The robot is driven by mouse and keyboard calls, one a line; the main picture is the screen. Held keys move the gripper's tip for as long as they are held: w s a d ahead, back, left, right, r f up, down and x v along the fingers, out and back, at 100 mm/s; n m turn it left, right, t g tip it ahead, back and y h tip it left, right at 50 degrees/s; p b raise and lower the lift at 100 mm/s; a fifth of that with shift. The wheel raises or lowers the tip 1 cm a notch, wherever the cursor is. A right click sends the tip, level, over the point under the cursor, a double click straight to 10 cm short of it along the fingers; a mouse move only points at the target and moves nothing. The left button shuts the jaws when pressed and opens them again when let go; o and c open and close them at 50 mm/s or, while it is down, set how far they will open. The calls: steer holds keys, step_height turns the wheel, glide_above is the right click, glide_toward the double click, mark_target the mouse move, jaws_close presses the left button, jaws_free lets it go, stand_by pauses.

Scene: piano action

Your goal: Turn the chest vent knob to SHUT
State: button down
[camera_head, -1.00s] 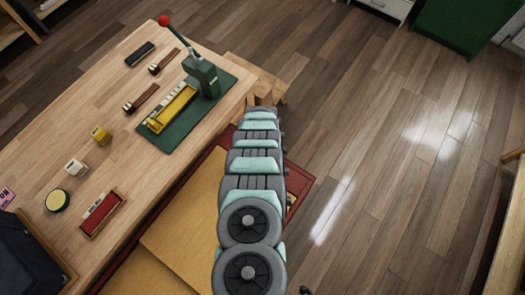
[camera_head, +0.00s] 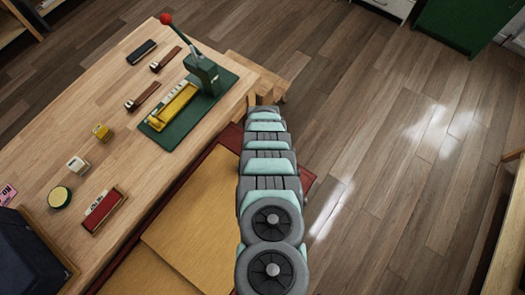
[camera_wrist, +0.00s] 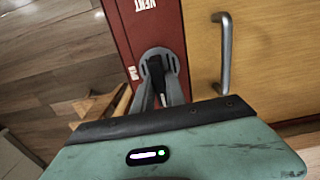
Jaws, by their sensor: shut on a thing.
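In the wrist view the vent knob (camera_wrist: 157,84) is a dark handle on a dark red upright panel (camera_wrist: 116,22). White lettering reading VENT (camera_wrist: 146,4) shows above it. A small white mark (camera_wrist: 133,73) lies just left of the knob. My gripper (camera_wrist: 160,65) is shut on the knob, with its grey fingers around the dark handle. The fingers and the wrist housing hide part of the knob, so its exact setting is hard to read. In the head view my arm hides the gripper and the knob.
A wooden front with a grey bar handle (camera_wrist: 225,52) stands right of the panel. In the head view a workbench (camera_head: 150,100) carries a green press (camera_head: 203,72), a red case (camera_head: 103,210) and small blocks. Open floor (camera_head: 390,190) lies to the right.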

steer(key=c, duration=1.4)
jaws_free()
steer(key=shift+o, duration=0.2)
steer(key=shift+r, duration=0.15)
step_height(320, 180, up, 10)
steer(key=shift+r+b, duration=0.25)
steer(key=shift+b, duration=0.1)
